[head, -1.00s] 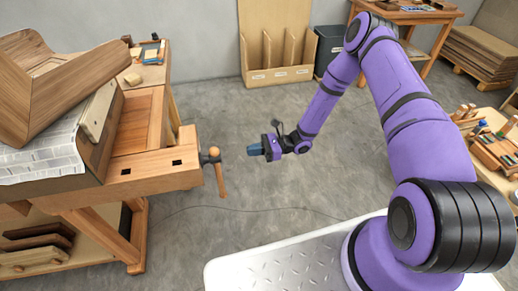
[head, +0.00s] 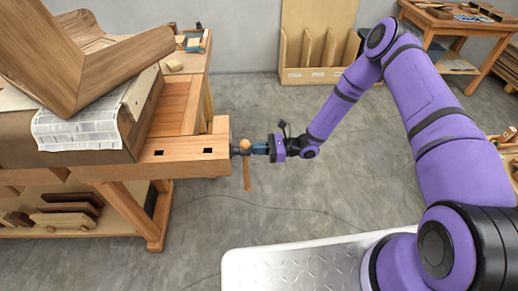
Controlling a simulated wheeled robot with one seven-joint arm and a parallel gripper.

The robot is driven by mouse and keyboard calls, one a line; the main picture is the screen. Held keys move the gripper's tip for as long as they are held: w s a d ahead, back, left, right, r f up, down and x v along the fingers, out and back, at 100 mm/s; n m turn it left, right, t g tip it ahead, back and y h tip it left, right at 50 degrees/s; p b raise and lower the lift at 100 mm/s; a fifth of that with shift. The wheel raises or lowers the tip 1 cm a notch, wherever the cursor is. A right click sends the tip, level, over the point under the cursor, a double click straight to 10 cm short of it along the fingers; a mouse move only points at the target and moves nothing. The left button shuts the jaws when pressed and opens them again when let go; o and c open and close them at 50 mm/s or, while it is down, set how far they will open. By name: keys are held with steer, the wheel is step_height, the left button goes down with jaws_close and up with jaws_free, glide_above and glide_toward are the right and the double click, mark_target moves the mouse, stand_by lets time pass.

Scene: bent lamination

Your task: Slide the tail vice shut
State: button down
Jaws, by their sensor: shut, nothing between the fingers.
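The tail vice (head: 210,156) is the wooden block at the right end of the workbench. Its metal screw and wooden handle (head: 247,172) stick out from its right face, the handle hanging down. My gripper (head: 262,149) is shut and empty. It points left with its tips at the screw's head, close to or touching it; I cannot tell which. Any gap between the vice block and the bench is not clear from here.
A bent wooden lamination (head: 75,65) lies on newspaper (head: 75,128) on the bench. A side table (head: 196,62) with tools stands behind. A divided wooden rack (head: 312,75) stands by the wall. The grey floor (head: 280,212) right of the bench is clear apart from a thin cable.

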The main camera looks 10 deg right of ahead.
mark_target(240, 150)
steer(key=a, duration=0.6)
steer(key=shift+a, duration=0.25)
steer(key=shift+a+r, duration=0.1)
steer(key=shift+a, duration=0.05)
steer(key=shift+w+d, duration=0.1)
steer(key=shift+d, duration=0.25)
steer(key=d, duration=1.4)
steer(key=shift+s, duration=0.25)
